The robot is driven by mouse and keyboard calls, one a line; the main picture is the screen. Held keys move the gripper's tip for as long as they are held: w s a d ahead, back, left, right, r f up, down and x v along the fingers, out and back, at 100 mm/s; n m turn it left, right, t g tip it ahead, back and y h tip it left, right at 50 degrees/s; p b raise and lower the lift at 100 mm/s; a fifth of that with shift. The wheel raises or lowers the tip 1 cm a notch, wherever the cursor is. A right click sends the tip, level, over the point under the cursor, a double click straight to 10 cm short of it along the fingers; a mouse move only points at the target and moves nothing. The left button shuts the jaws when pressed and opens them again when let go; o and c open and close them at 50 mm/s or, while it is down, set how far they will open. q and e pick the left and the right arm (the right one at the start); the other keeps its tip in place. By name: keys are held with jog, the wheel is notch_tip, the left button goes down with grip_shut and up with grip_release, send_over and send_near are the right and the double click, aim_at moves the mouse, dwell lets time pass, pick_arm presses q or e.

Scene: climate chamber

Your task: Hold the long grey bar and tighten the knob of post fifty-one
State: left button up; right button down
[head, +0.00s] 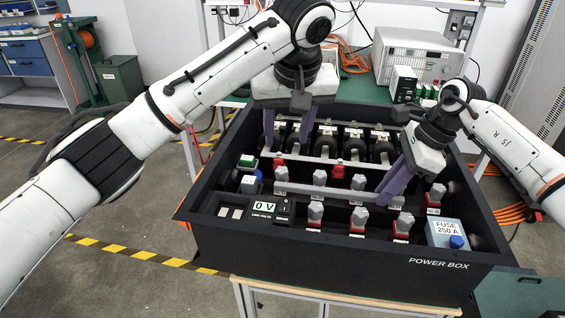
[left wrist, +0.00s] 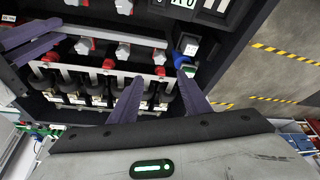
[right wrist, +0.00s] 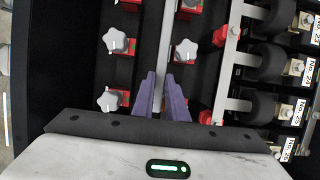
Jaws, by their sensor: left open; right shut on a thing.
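The long grey bar (head: 335,193) lies across the inside of the black power box, in front of a row of grey knobs (head: 319,177). My right gripper (head: 386,192) is shut on the bar near its right end. The right wrist view shows the bar (right wrist: 163,45) running between its fingers (right wrist: 164,92). My left gripper (head: 287,138) is open and empty above the rear left of the box. The left wrist view shows its spread fingers (left wrist: 160,92) over a rear bar with red parts. The post labels are too small to read, so I cannot tell which is post fifty-one.
The box's front wall (head: 340,253) is tall. A voltage display (head: 265,206) reads 0 V at front left. A fuse block (head: 446,233) sits at front right. Black cylindrical parts (head: 353,145) fill the rear. A grey instrument (head: 410,55) stands behind.

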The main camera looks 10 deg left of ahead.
aim_at(282, 169)
pick_arm(q)
jog(key=x, duration=1.2)
jog(key=shift+w+r, duration=0.1)
jog(key=c, duration=1)
jog(key=shift+c, duration=0.2)
